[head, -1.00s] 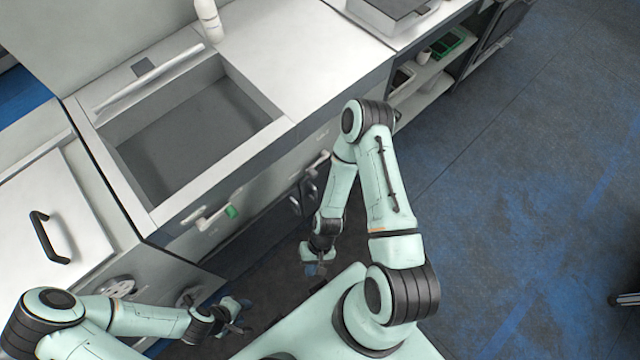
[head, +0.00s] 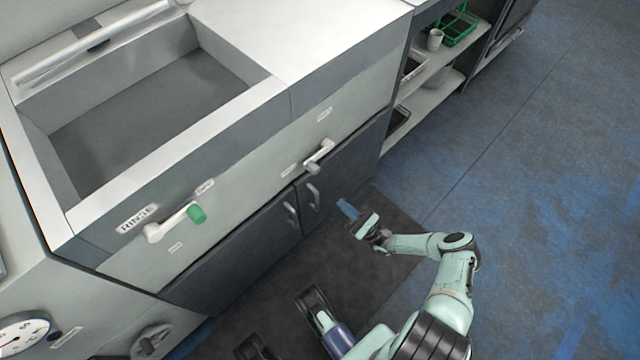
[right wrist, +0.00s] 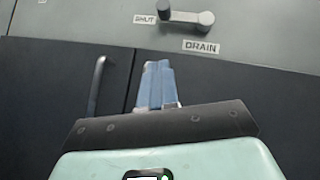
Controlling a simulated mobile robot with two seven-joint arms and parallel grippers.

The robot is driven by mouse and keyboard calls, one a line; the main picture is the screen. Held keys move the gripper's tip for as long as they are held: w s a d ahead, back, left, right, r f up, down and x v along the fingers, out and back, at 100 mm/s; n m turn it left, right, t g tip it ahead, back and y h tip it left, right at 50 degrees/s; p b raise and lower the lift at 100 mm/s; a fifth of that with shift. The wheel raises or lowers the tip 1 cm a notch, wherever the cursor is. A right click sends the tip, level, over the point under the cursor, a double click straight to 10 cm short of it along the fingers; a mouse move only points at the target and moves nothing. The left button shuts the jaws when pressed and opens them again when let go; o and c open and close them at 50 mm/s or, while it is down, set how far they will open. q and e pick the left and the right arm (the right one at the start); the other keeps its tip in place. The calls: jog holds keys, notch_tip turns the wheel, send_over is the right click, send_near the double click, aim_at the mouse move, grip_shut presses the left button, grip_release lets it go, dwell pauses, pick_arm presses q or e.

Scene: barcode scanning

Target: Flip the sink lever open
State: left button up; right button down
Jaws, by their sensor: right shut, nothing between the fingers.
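A grey lever (head: 319,157) sits on the sink's front panel, roughly level, right of centre in the head view. In the right wrist view the same lever (right wrist: 188,16) is at the top edge, with a "SHUT" label at its left end and a "DRAIN" label (right wrist: 201,47) below its right end. A second lever with a green grip (head: 196,214) is by a "RINSE" label, farther left. My right gripper (head: 347,209) is shut and empty, below the grey lever and apart from it. Its blue fingertips (right wrist: 157,86) point at the cabinet front. My left gripper is not in view.
The sink basin (head: 145,105) is open and empty above the panel. Dark cabinet doors (head: 245,250) with bar handles lie below it. Shelves with a green rack (head: 458,28) and a cup stand at the upper right. The blue floor (head: 530,180) on the right is clear.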

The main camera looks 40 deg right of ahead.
jog(key=shift+s+d, duration=0.15)
jog(key=shift+d, duration=0.35)
jog(key=shift+r, duration=0.1)
jog(key=s+r+x, duration=0.2)
jog(key=x, duration=1.1)
jog(key=shift+a, duration=0.2)
jog(key=shift+s, duration=0.1)
